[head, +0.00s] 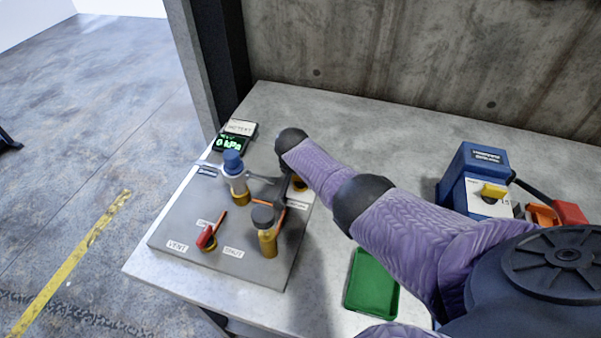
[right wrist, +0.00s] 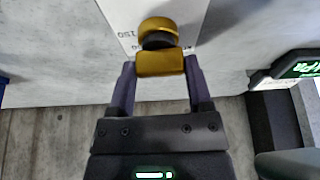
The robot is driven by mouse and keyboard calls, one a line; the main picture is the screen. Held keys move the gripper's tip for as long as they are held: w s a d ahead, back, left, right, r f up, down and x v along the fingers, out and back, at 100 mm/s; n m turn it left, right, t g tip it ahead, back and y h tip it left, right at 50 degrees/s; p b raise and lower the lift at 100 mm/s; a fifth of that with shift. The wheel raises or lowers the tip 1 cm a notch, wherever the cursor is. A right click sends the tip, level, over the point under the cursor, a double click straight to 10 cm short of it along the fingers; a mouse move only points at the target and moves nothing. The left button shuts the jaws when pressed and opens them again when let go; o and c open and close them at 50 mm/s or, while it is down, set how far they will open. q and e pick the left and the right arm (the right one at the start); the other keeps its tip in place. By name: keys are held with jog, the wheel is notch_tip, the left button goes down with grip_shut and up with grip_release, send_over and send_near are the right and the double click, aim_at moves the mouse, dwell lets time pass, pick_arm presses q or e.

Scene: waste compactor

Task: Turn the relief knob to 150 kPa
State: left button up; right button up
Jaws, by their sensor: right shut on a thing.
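The relief knob (right wrist: 160,64) is a brass-yellow bar handle in the right wrist view, with a rounded brass part and dark collar beyond it. My right gripper (right wrist: 158,72) is shut on it, one finger on each side. A pale scale plate behind it carries an upside-down "150" at its left. The green readout (head: 229,143) shows 0 kPa. My left gripper is not in view.
The grey panel (head: 170,240) also bears a blue-capped fitting (head: 234,165), a dark-capped brass fitting (head: 268,243) and a red lever (head: 212,231). A green tray (head: 372,285) lies to the right. A blue box with a yellow knob (head: 493,191) stands at the far right.

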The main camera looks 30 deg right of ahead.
jog(key=shift+m, duration=0.4)
jog(key=o, duration=1.3)
jog(key=shift+r, duration=0.2)
jog(key=p+v, duration=0.8)
jog(key=v, duration=0.1)
jog(key=shift+a+r, duration=0.15)
jog(key=shift+r, duration=0.1)
